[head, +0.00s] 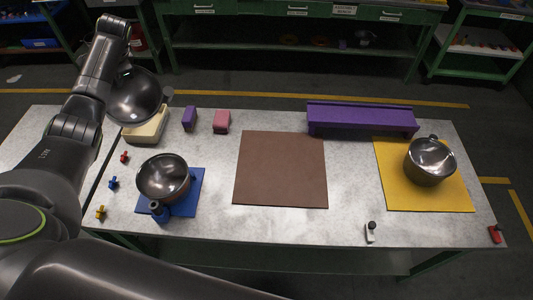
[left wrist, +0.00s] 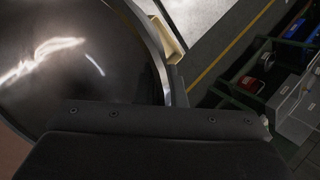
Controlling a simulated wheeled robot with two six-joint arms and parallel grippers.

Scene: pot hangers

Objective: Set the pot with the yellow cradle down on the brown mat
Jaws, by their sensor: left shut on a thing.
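A dark metal pot (head: 137,97) is held up at the back left of the table in the head view, and it fills the upper left of the left wrist view (left wrist: 75,60). A pale yellow cradle block (head: 147,128) stands on the table below it and is partly hidden by it. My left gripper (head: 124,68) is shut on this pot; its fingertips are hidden. The brown mat (head: 281,169) lies flat and empty at the table's middle, to the right of the held pot. My right gripper is not in view.
A second pot (head: 163,176) stands on a blue mat (head: 190,204), and a third (head: 430,163) on a yellow mat (head: 397,195). A purple block (head: 189,119), a pink block (head: 222,122) and a long purple bench (head: 361,118) line the back. Small coloured pieces lie at the left.

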